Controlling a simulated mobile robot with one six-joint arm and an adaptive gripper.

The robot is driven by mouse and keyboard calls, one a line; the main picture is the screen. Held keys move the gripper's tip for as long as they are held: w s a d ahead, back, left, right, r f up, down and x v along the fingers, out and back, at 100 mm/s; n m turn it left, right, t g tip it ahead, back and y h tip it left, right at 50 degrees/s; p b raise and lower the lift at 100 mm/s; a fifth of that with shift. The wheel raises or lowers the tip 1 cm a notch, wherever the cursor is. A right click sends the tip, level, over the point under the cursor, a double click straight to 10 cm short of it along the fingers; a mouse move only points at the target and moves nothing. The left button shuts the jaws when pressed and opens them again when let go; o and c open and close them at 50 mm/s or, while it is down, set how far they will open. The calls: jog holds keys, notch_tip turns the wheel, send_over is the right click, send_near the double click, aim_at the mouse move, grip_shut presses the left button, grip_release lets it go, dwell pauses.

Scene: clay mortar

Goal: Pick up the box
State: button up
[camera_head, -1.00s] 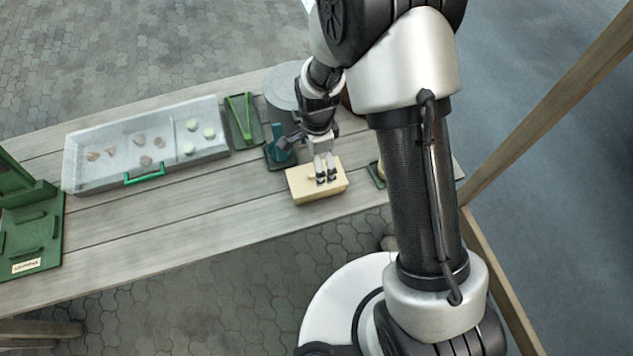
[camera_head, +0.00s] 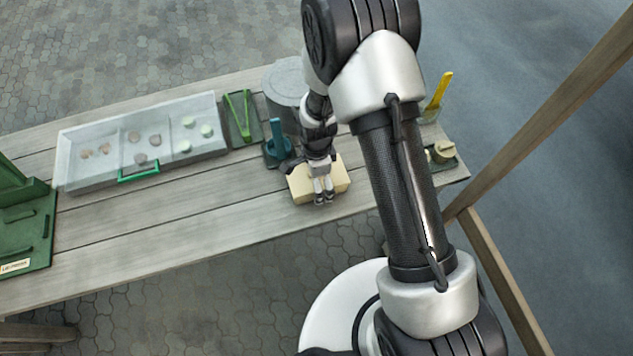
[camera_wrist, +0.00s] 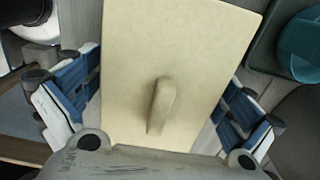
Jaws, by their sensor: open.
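The box (camera_head: 339,178) is pale cream and rectangular and lies on the wooden table near its front edge. My gripper (camera_head: 324,196) is over it in the head view and covers its middle. In the wrist view the box (camera_wrist: 190,50) fills the centre, with a small rounded handle-like piece (camera_wrist: 162,105) on its top face. My gripper's blue-padded fingers (camera_wrist: 155,110) are spread wide, one on each side of the box's near end. I cannot tell whether the fingers touch it.
A teal-green holder (camera_head: 277,150) stands just left of the box, with a grey round container (camera_head: 285,82) behind. A sectioned grey tray (camera_head: 75,180) and green tongs (camera_head: 240,112) lie farther left. A yellow-handled tool (camera_head: 440,92) stands at the right. Bare table lies front left.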

jog(key=shift+r, duration=0.1)
jog(key=c, duration=1.2)
jog(key=shift+o, duration=0.2)
